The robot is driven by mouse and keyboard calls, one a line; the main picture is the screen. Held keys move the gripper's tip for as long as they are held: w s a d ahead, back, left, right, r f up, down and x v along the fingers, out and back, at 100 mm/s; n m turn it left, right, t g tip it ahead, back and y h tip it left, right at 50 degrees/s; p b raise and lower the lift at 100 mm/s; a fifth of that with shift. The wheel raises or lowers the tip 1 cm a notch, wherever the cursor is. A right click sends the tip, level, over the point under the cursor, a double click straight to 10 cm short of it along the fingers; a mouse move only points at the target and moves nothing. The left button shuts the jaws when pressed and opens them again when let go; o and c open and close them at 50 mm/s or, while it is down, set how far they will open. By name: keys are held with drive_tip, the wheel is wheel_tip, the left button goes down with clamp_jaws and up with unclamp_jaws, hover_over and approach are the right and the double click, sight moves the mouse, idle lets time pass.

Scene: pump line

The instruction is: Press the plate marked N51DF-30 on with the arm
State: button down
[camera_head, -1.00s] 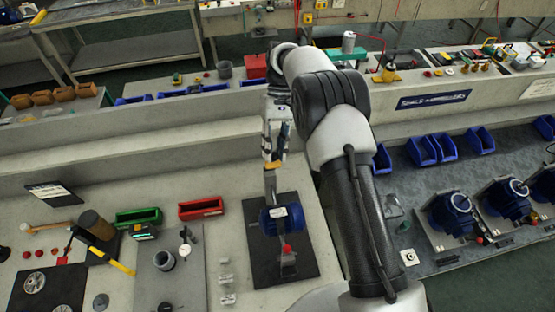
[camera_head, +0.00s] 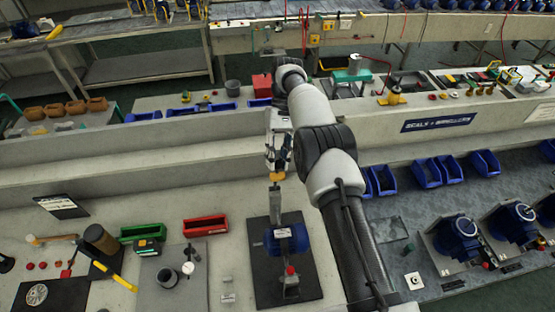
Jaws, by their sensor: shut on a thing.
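A blue pump motor (camera_head: 293,241) with a small white plate (camera_head: 282,233) on its side sits on a dark mat (camera_head: 262,287) on the near bench. The plate's marking is too small to read. A grey upright bar (camera_head: 275,206) rises just behind the motor, with a yellow-orange piece at its top (camera_head: 276,177). My gripper (camera_head: 277,168) points down and is shut on the yellow-orange piece. Whether this piece and the bar are one part, I cannot tell. A red knob (camera_head: 290,270) is in front of the motor.
Green (camera_head: 142,232) and red (camera_head: 205,225) bins stand left of the mat. Several blue bins and more blue pumps (camera_head: 457,237) are on the right bench. My arm crosses the picture's middle.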

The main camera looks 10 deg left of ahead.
drive_tip(key=shift+w+d+f, duration=0.1)
drive_tip(key=shift+d+f, duration=0.05)
drive_tip(key=shift+f, duration=0.2)
drive_tip(key=c, duration=1.8)
unclamp_jaws()
drive_tip(key=o, duration=0.4)
drive_tip(key=shift+w, duration=0.35)
drive_tip(key=shift+o, duration=0.2)
drive_tip(key=shift+s+r, duration=0.15)
drive_tip(key=shift+s, duration=0.05)
